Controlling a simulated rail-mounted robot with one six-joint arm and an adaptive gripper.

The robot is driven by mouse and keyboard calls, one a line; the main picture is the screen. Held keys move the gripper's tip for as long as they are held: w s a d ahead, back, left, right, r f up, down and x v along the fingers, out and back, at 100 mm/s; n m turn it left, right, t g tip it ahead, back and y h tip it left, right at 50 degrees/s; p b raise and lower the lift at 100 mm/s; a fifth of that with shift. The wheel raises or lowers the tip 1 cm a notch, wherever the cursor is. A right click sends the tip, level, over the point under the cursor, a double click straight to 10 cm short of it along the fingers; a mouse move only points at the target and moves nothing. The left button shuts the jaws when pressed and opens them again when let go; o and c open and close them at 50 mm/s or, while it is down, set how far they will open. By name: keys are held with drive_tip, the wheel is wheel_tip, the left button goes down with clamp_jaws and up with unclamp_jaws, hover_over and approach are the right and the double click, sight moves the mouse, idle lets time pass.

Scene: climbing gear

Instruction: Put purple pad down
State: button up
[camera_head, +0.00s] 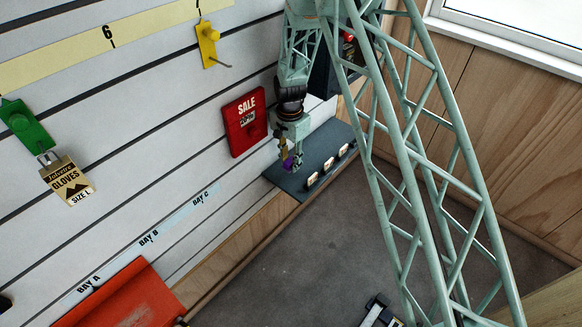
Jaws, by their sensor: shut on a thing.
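The purple pad (288,163) shows as a small purple patch at the tip of my gripper (286,155). My gripper points down and is shut on the pad, which is mostly hidden by the fingers. The pad appears over the left part of a dark grey shelf (325,147). I cannot tell whether the pad touches the shelf.
Several light labelled pieces (313,179) line the shelf's front edge. A red SALE box (246,122) is on the slatted wall left of my gripper. A yellow hook (208,42) and a green hook with a gloves tag (68,182) hang further left. An orange bin (125,298) is lower left.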

sight(291, 158)
drive_tip(key=shift+w+d, duration=0.1)
drive_tip(key=shift+w, duration=0.55)
drive_tip(key=shift+f, duration=0.1)
drive_tip(key=shift+f+b, duration=0.55)
drive_tip(key=shift+f, duration=1.15)
drive_tip(key=shift+f, duration=0.25)
drive_tip(key=o, duration=0.9)
drive_tip(key=shift+c, duration=0.2)
drive_tip(key=shift+r, duration=0.15)
wheel_tip(291, 158, up, 12)
drive_tip(key=shift+r+p, duration=0.15)
drive_tip(key=shift+p, duration=1.1)
